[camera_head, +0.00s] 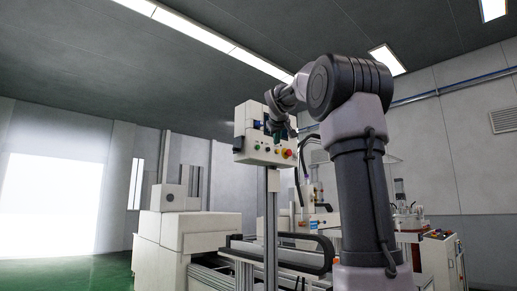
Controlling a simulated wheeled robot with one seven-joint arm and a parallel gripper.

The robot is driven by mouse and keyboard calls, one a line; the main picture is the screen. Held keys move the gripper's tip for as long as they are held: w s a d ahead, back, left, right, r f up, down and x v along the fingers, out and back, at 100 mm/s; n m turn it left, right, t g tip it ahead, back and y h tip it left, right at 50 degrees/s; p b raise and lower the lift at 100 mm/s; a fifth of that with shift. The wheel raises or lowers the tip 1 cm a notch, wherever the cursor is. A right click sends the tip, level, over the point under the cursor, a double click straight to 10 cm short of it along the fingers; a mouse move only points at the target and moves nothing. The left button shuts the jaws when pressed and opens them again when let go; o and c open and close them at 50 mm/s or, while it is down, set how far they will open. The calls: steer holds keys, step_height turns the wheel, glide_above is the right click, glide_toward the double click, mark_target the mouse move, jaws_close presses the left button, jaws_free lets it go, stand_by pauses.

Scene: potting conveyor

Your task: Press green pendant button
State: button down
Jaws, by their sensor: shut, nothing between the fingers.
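The pendant (247,157) is a pale control box on a post. Its lower sloped face carries a row of small coloured buttons. The green button (257,147) is left of the middle of that row, and a red button (288,153) is at the right end. My gripper (277,137) points down in front of the box, just above the row and to the right of the green button. It is shut and empty. Its fingertips are small and dark here, and I cannot tell whether they touch the box.
The pendant's post (271,225) rises in front of the conveyor frame (300,255). White machine cabinets (185,230) stand to the left. More equipment (405,215) stands behind my arm at the right. Green floor (70,270) is clear at the far left.

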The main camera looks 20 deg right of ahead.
steer(key=w+a, duration=0.2)
steer(key=w, duration=0.5)
steer(key=shift+w+a, duration=0.15)
steer(key=shift+a, duration=0.15)
stand_by(1.8)
steer(key=shift+w+a, duration=0.15)
steer(key=shift+w, duration=0.25)
steer(key=shift+w+a, duration=0.15)
steer(key=shift+w, duration=0.3)
stand_by(0.5)
steer(key=shift+s, duration=0.15)
steer(key=shift+s+d, duration=0.3)
steer(key=shift+s, duration=0.4)
steer(key=s, duration=0.1)
steer(key=s+d, duration=0.1)
steer(key=s, duration=0.2)
steer(key=shift+s+d, duration=0.35)
